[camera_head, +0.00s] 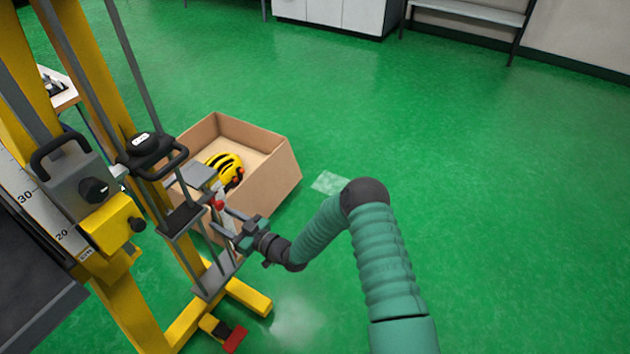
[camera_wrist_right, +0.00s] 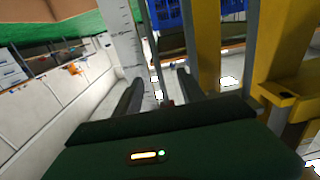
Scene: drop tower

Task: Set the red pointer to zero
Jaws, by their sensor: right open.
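A small red part, which looks like the red pointer (camera_head: 217,202), sits on the drop tower (camera_head: 75,30) beside a thin upright rod, below the grey platform. My right gripper (camera_head: 229,219) is open, with its fingers pointing at the tower just below and right of the red part. I cannot tell whether they touch it. In the right wrist view the open fingers (camera_wrist_right: 160,88) point toward a white upright scale (camera_wrist_right: 127,40) with dark ticks. The pointer is not clear there, and the zero mark cannot be read. My left gripper is out of view.
A cardboard box (camera_head: 282,172) holding a yellow helmet (camera_head: 226,168) stands behind the gripper. The tower's yellow feet (camera_head: 248,297) and a red pedal-like part (camera_head: 236,338) are low in front. A grey carriage with black knobs (camera_head: 94,190) is at left. The green floor at right is clear.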

